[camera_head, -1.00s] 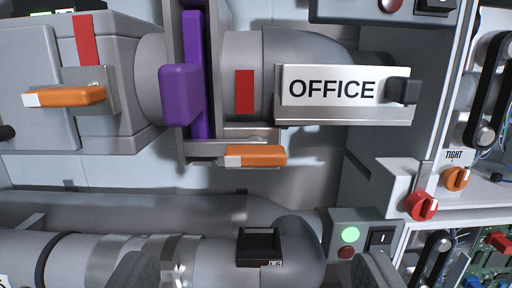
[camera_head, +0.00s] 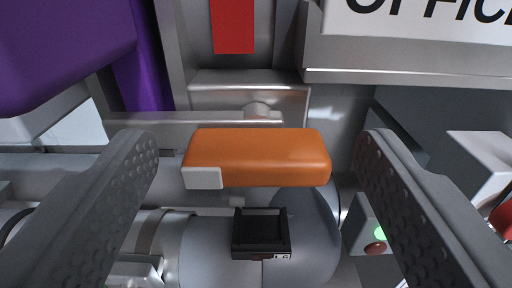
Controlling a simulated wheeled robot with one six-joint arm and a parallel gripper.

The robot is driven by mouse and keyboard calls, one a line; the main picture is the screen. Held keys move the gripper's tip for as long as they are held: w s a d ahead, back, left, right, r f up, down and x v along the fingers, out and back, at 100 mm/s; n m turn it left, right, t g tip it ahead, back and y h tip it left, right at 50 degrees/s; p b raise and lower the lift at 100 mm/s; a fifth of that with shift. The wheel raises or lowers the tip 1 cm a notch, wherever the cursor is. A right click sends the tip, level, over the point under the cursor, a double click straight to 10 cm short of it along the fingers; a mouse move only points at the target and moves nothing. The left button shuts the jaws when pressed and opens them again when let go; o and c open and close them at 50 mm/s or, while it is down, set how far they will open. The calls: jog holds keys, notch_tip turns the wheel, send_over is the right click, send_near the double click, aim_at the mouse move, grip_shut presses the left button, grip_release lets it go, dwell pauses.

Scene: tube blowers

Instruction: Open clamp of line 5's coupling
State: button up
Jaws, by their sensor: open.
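An orange clamp handle (camera_head: 258,156) with a white end on its left lies horizontally under the coupling, in the middle of the picture. It hangs from a grey metal bracket (camera_head: 250,98) below a red stripe (camera_head: 232,24). My gripper (camera_head: 258,165) is open, with one dark dimpled finger on each side of the orange handle. Gaps show between the handle and both fingers, and neither appears to touch it. No line number shows on this coupling in the picture.
A purple slide handle (camera_head: 60,50) is at upper left. The OFFICE sign (camera_head: 420,22) is at upper right. Below, a grey pipe carries a black box (camera_head: 261,233) with a small label, partly unreadable. A panel with a green light (camera_head: 379,232) is at right.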

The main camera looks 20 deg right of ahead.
jog(key=shift+c, duration=0.2)
jog(key=c, duration=1.3)
jog(key=shift+c, duration=0.2)
jog(key=shift+n, duration=0.3)
jog(key=n, duration=0.3)
jog(key=shift+n, duration=0.4)
jog(key=n, duration=0.4)
jog(key=shift+a, duration=0.15)
jog(key=n, duration=0.5)
jog(key=shift+f, duration=0.15)
jog(key=shift+a+f+n, duration=0.1)
jog(key=shift+n, duration=2.2)
